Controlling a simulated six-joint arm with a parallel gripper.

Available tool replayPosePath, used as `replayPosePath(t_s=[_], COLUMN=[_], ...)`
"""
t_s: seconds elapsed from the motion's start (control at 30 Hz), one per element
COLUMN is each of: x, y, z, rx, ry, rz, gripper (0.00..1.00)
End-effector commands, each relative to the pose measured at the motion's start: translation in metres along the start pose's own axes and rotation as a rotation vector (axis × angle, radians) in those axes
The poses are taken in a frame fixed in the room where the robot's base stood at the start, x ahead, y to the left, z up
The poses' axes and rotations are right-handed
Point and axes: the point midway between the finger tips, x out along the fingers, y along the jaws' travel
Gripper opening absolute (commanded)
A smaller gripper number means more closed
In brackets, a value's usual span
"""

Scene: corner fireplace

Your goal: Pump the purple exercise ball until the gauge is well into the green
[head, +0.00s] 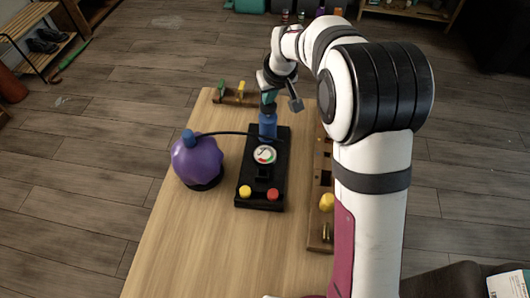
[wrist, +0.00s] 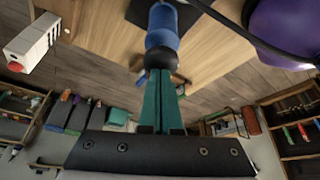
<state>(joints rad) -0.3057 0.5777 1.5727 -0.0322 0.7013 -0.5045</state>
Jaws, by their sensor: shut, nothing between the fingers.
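The purple exercise ball (head: 198,162) sits on a dark base at the left of the table, with a blue cap on top. It shows partly at the top right of the wrist view (wrist: 285,22). A dark hose runs from it to the blue pump (head: 267,128) on a black unit (head: 251,180). The round gauge (head: 264,155) has a white face with red and green marks; its needle is too small to read. My gripper (wrist: 160,78) has its green fingers shut and empty, tips at the pump's black round knob (wrist: 160,60). I cannot tell if they touch.
A yellow button (head: 245,192) and a red button (head: 273,194) are on the unit's front. A wooden rack (head: 318,235) with a yellow knob lies right of it. A small wooden holder (head: 236,98) stands behind. The table's left front (head: 180,245) is clear.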

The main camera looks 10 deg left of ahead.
Motion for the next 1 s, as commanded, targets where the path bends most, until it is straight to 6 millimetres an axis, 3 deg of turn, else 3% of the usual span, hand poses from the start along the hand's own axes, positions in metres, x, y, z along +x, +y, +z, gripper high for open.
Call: replayPosePath(t_s=[0.37,1.0], x=[0.018,-0.039], y=[0.000,0.000], z=[0.009,-0.017], rx=[0.000,-0.001], ry=[-0.003,0.000], rz=[-0.001,0.000], gripper=[0.00,0.00])
